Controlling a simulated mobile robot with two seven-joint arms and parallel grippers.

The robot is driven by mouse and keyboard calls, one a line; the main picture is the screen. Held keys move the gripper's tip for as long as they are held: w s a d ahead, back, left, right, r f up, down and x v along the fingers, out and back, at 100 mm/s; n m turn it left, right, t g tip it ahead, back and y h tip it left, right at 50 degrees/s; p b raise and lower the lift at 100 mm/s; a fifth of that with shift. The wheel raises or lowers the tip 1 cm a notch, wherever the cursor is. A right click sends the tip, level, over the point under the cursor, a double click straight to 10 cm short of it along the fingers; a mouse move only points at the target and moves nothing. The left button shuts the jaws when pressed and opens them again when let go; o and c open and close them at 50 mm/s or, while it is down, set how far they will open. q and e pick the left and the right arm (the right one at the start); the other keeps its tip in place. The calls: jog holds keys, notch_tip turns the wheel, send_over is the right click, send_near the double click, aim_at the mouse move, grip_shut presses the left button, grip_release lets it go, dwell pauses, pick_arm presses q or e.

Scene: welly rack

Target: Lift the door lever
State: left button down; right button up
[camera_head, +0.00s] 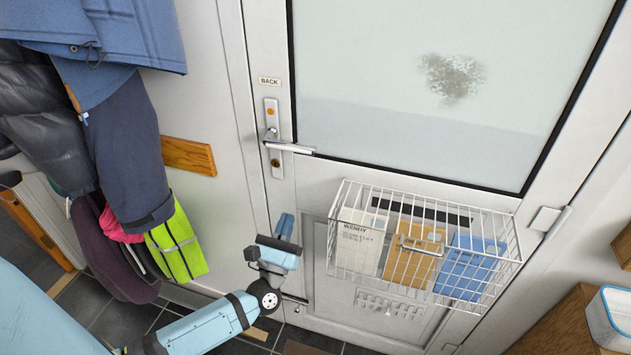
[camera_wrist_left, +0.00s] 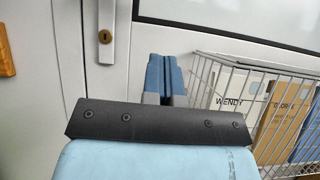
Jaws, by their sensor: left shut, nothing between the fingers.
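The door lever (camera_head: 290,147) is a silver handle on a tall metal plate near the door's left edge in the head view. It points right and lies about level. My left gripper (camera_head: 285,226) is below the lever, apart from it, with its blue fingers pointing up. In the left wrist view the blue fingers (camera_wrist_left: 164,75) are together with nothing between them. The lower lock plate with its keyhole (camera_wrist_left: 105,37) shows there to the left of the fingers; the lever itself is out of that view. My right gripper is not in view.
A white wire basket (camera_head: 512,240) holding letters hangs on the door just right of my left gripper; it also shows in the left wrist view (camera_wrist_left: 203,75). Coats (camera_head: 125,145) and a yellow-green garment (camera_head: 177,243) hang at the left. The door face around the lever is clear.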

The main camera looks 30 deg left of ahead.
aim_at(300, 149)
pick_arm(q)
jog(key=s+r+p+x, duration=0.1)
jog(key=p+x, duration=0.4)
jog(key=x, duration=0.8)
jog(key=shift+s+r+n+y, duration=0.3)
jog(key=shift+r, duration=0.4)
jog(key=shift+d+r+n+y+b, duration=0.1)
jog(key=shift+r+n+y+b, duration=0.45)
jog(key=shift+n, duration=0.45)
jog(key=shift+d+r+n+g+y+b, duration=0.1)
jog(key=shift+r+n+g+y+b, duration=0.3)
jog(key=shift+n+y, duration=0.45)
jog(key=shift+d+r+n+g+y+b, duration=0.1)
jog(key=shift+r+n+g+y+b, duration=0.35)
jog(key=shift+n, duration=0.6)
jog(key=r+n+y, duration=0.1)
jog(key=n+g+y, duration=0.1)
jog(key=n, duration=0.1)
jog(key=shift+a+r+n+g+b, duration=0.1)
jog(key=shift+r+n+g+b, duration=0.2)
jog(key=shift+r, duration=0.1)
jog(key=shift+a+r+n+g+y, duration=0.15)
jog(key=shift+r+n+g+y, duration=0.25)
jog(key=shift+n, duration=0.35)
jog(key=shift+a+r+n+g+y, duration=0.15)
jog(key=shift+r+n+g, duration=0.1)
jog(key=shift+r+n, duration=0.4)
jog(key=shift+f, duration=0.1)
jog(key=shift+f+b, duration=0.1)
jog(key=shift+b, duration=0.2)
